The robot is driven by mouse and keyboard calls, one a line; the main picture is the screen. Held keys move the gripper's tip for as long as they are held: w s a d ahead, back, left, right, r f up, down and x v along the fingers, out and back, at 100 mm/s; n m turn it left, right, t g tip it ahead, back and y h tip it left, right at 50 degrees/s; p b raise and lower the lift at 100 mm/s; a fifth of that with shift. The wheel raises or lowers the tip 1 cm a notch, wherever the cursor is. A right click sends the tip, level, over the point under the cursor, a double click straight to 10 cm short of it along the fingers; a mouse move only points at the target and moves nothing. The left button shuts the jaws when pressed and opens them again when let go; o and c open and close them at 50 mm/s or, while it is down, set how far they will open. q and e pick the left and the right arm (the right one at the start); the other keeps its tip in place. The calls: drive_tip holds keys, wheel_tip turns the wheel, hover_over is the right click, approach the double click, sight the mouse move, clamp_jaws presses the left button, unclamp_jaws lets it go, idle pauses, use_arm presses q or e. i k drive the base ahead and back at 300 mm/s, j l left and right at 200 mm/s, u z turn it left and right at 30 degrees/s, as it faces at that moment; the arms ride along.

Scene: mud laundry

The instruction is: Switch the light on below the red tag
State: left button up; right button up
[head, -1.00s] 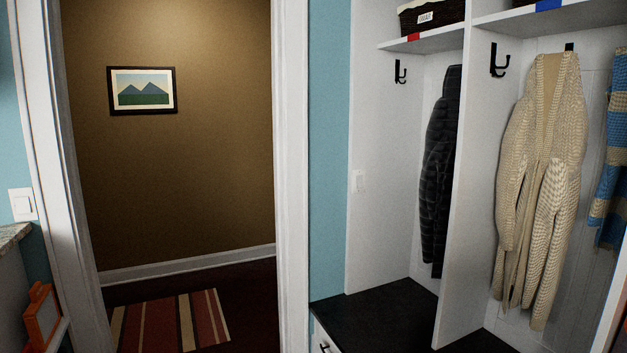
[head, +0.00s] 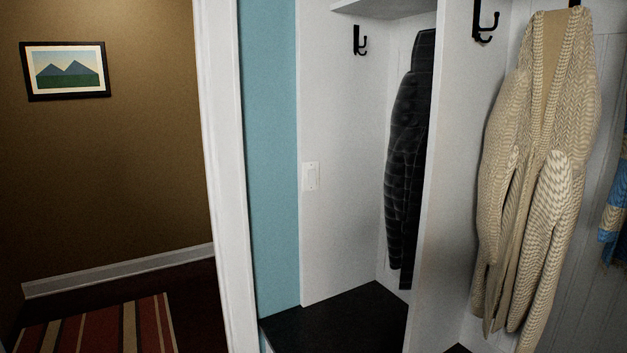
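A white light switch (head: 311,176) is on the left inner wall of the left locker cubby, in the middle of the head view. It is too small to tell whether it is on or off. The red tag is out of the frame now; the shelf (head: 372,8) that carried it shows only its underside at the top edge. Neither of my grippers is in view.
A black jacket (head: 410,160) hangs in the left cubby, near a black hook (head: 359,41). A dark bench seat (head: 335,325) lies below. A divider (head: 444,180) separates the beige cardigan (head: 535,190). A doorway opens at left, with a striped rug (head: 100,325).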

sight(312, 172)
drive_tip(key=z, duration=0.45)
drive_tip(key=i+j+z, duration=0.8)
drive_tip(key=j, duration=0.25)
drive_tip(key=i+j, duration=0.15)
drive_tip(key=j, duration=0.15)
drive_tip(key=i+j, duration=0.1)
drive_tip(key=j, duration=0.2)
drive_tip(key=i+j+z, duration=0.1)
drive_tip(key=j, duration=0.2)
drive_tip(key=i+j, duration=0.15)
drive_tip(key=j, duration=0.15)
